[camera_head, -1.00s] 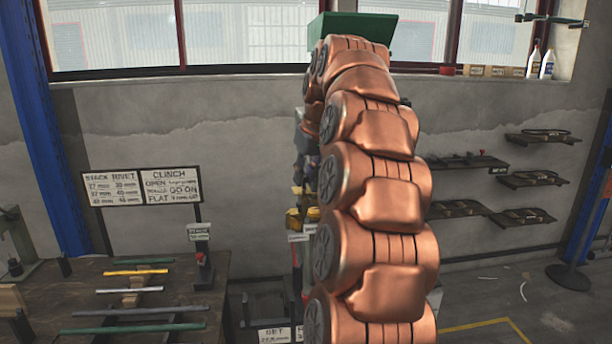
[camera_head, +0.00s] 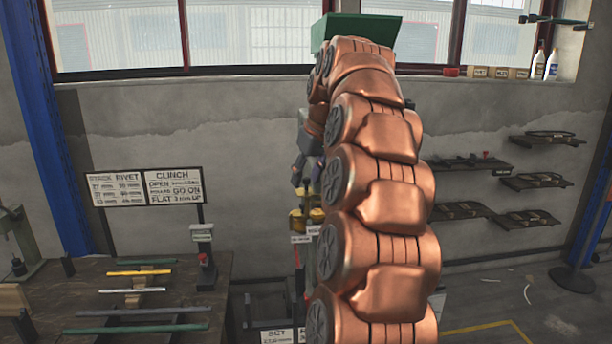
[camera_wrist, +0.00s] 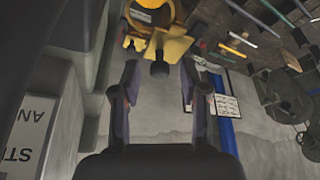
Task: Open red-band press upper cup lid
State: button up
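Yellow press parts (camera_head: 298,220) stand behind my copper arm in the head view, which hides most of the press. In the wrist view a yellow bracket-like part (camera_wrist: 172,44) with a dark round knob lies just beyond and between my fingertips. A round yellow cup-like part (camera_wrist: 152,12) is above it at the top edge. I cannot make out a red band or tell which part is the lid. My gripper (camera_wrist: 160,72) has its two fingers apart with nothing held between them. It shows partly in the head view (camera_head: 305,172), just above the yellow parts.
A workbench (camera_head: 90,290) with several coloured rods stands at the left. A sign board (camera_head: 146,188) rises behind it. A small red-and-grey device (camera_head: 206,265) stands on its right edge. Wall shelves (camera_head: 540,180) are at the right. A large grey body (camera_wrist: 60,80) is close on the wrist view's left.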

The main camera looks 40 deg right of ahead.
aim_at(312, 193)
jog(key=shift+v, duration=2.55)
jog(key=s+a, duration=0.2)
jog(key=s, duration=0.9)
jog(key=shift+s, duration=0.4)
jog(key=shift+f, duration=0.1)
jog(key=a+f+n+g+y, duration=0.1)
jog(key=a+f+g, duration=0.1)
jog(key=a+f, duration=0.7)
jog(key=a+f+n+g, duration=0.1)
jog(key=a+f, duration=0.4)
jog(key=a, duration=0.7)
jog(key=s+a+f+g, duration=0.1)
jog(key=s+a+f, duration=0.4)
jog(key=s+f, duration=0.2)
jog(key=s+a+f+g, duration=0.2)
jog(key=s+a+f, duration=0.3)
jog(key=s+f, duration=0.2)
notch_tip(312, 193, down, 2)
jog(key=shift+s+f, duration=0.1)
jog(key=shift+s, duration=0.2)
